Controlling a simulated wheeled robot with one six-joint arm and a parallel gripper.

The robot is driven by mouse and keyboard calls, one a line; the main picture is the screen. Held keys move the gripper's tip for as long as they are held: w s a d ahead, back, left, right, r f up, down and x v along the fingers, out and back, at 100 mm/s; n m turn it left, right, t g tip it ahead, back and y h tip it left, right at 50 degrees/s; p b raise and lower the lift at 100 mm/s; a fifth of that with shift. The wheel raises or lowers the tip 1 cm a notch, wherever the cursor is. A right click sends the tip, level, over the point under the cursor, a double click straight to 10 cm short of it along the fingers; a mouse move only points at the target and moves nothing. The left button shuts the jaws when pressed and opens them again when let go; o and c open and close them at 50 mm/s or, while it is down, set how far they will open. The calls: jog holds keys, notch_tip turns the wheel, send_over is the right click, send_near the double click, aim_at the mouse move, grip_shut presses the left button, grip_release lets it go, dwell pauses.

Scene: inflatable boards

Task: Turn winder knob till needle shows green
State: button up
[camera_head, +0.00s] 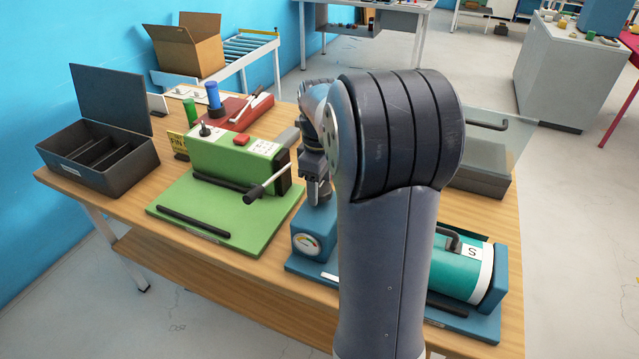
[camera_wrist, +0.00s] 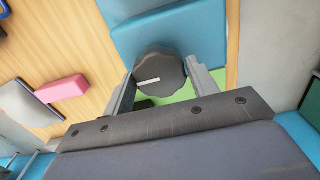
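The winder knob (camera_wrist: 160,76) is dark, round and scalloped, with a white line across its face, in the wrist view. My gripper (camera_wrist: 160,70) has one finger on each side of the knob, very close to its rim. I cannot tell whether the fingers press on it. In the head view my gripper (camera_head: 318,195) points down over a blue housing (camera_head: 318,228), and the knob is hidden there. A round gauge (camera_head: 305,243) with a coloured arc is on the housing's front. Its needle is too small to read.
A teal cylinder (camera_head: 459,268) with a handle, marked S, lies right of the gauge housing, partly behind my arm. A green machine with a lever (camera_head: 232,160) stands to the left. An open black box (camera_head: 98,150) is at the far left of the wooden table (camera_head: 215,275).

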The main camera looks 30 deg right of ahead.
jog(key=c, duration=0.5)
jog(key=shift+m, duration=0.4)
jog(key=shift+r+m+p, duration=0.1)
jog(key=shift+m+p, duration=0.65)
jog(key=shift+m, duration=0.25)
jog(key=m+p, duration=0.1)
jog(key=m, duration=0.3)
jog(key=shift+m+p, duration=0.3)
jog(key=shift+p, duration=0.05)
jog(key=m+p, duration=0.1)
jog(key=m, duration=0.2)
jog(key=shift+m+p, duration=0.35)
jog(key=shift+m, duration=1.75)
